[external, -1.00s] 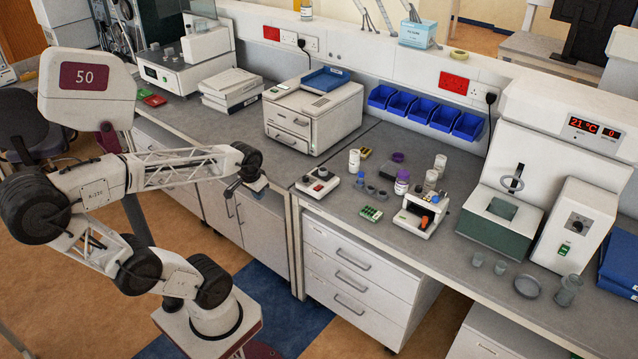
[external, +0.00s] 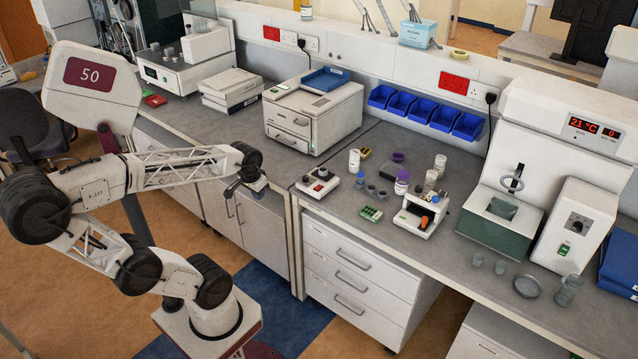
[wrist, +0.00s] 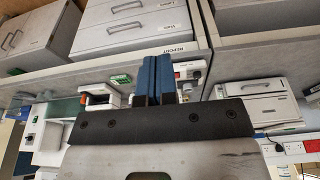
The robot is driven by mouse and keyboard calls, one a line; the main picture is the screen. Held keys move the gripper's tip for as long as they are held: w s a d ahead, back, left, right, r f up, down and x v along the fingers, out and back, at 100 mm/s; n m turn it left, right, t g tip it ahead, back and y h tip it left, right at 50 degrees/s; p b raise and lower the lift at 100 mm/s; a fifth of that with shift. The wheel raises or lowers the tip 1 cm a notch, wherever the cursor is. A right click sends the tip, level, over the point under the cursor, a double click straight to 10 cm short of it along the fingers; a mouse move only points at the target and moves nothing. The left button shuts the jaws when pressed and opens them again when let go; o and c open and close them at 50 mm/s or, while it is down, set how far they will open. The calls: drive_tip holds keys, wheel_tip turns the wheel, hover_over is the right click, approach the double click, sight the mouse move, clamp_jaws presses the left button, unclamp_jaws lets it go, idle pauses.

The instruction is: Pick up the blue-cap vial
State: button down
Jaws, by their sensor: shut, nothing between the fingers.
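A small vial with a blue cap (external: 360,178) appears to stand on the bench, left of the purple-capped bottle; it is tiny, so its body is hard to make out. My gripper (external: 260,184) is in front of the bench edge, well to the left of the vial and apart from it. In the wrist view my gripper (wrist: 158,80) has its two blue-padded fingers together with nothing between them. I cannot pick out the vial in the wrist view.
A small control box (external: 318,182) stands at the near bench corner. A green rack (external: 371,213), a purple-capped bottle (external: 402,182) and a white device (external: 421,216) with an orange part surround the vial area. A white printer-like unit (external: 313,115) stands behind.

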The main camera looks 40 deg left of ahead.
idle(0.3)
drive_tip(key=c, duration=0.7)
unclamp_jaws()
drive_tip(key=shift+c, duration=0.2)
drive_tip(key=w+d+n+h, duration=0.4)
drive_tip(key=w+n, duration=0.2)
drive_tip(key=w, duration=0.6)
drive_tip(key=w+d+n+h, duration=0.3)
drive_tip(key=w+n, duration=0.2)
drive_tip(key=w, duration=0.6)
drive_tip(key=w+f+n+t+h, duration=0.1)
drive_tip(key=w+n, duration=0.3)
drive_tip(key=w, duration=0.4)
drive_tip(key=w+f+n+t+h, duration=0.1)
drive_tip(key=w+f+n+h, duration=0.1)
drive_tip(key=w, duration=0.7)
drive_tip(key=w+a+f+n+t+h, duration=0.1)
drive_tip(key=w+f+n+h, duration=0.1)
drive_tip(key=w+n, duration=0.4)
drive_tip(key=shift+w+f+t, duration=0.3)
drive_tip(key=shift+w+f, duration=0.55)
drive_tip(key=shift+w, duration=0.35)
drive_tip(key=shift+a, duration=0.1)
